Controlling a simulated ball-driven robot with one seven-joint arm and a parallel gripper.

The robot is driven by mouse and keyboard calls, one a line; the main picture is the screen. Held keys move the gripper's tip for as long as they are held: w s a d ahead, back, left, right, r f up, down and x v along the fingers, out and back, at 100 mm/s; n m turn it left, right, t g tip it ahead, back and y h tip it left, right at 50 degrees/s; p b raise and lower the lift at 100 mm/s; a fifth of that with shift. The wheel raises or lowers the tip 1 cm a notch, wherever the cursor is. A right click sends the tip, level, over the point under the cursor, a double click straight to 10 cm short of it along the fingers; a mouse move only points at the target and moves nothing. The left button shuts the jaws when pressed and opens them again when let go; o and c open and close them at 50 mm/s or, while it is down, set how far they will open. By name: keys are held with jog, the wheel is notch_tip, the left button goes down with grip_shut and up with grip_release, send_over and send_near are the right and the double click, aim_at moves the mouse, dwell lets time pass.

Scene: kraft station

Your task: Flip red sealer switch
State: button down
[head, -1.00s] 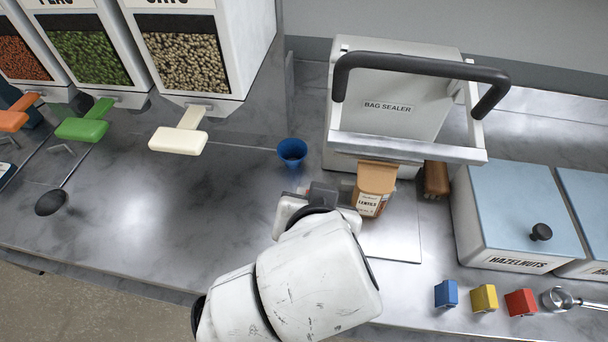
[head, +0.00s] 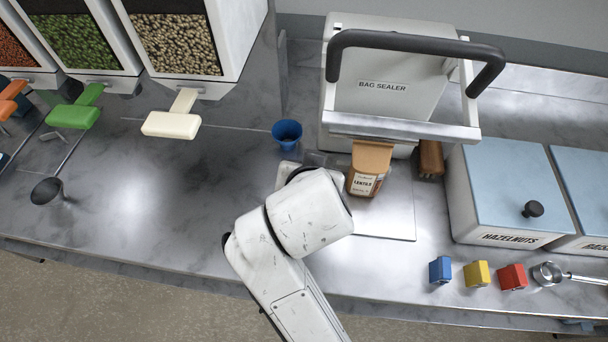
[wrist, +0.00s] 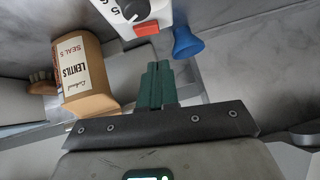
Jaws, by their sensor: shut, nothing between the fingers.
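The bag sealer (head: 420,75) is a white box with a black bar handle at the back of the counter. Its red switch (wrist: 146,29) shows in the wrist view, low on the white panel, just below a black dial (wrist: 130,8). The switch is hidden in the head view. My gripper (wrist: 158,66) has its green fingers shut together and empty, pointing towards the switch with a gap between them. In the head view my arm mostly hides it, left of the lentils bag. The brown lentils bag (head: 369,170) stands upright before the sealer; it also shows in the wrist view (wrist: 86,80).
A blue cup (head: 287,133) stands left of the sealer, close to the switch in the wrist view (wrist: 187,43). Hazelnuts bin (head: 510,190) is at right, with blue, yellow and red clips (head: 513,277) before it. The counter's left middle is clear.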

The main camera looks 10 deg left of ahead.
jog(key=shift+w+a+f, duration=0.1)
jog(key=shift+w+f, duration=0.1)
jog(key=shift+f, duration=0.65)
jog(key=shift+w+a+f, duration=0.15)
jog(key=shift+f, duration=0.65)
jog(key=shift+w+a+f, duration=0.1)
jog(key=shift+w+f, duration=0.1)
jog(key=shift+f, duration=0.65)
jog(key=shift+a+f+n+h+p, duration=0.35)
jog(key=shift+f+h+p, duration=0.2)
jog(key=shift+h, duration=0.25)
jog(key=shift+d, duration=0.2)
jog(key=shift+d+r+p, duration=0.1)
jog(key=shift+d+p, duration=0.35)
jog(key=shift+d, duration=0.3)
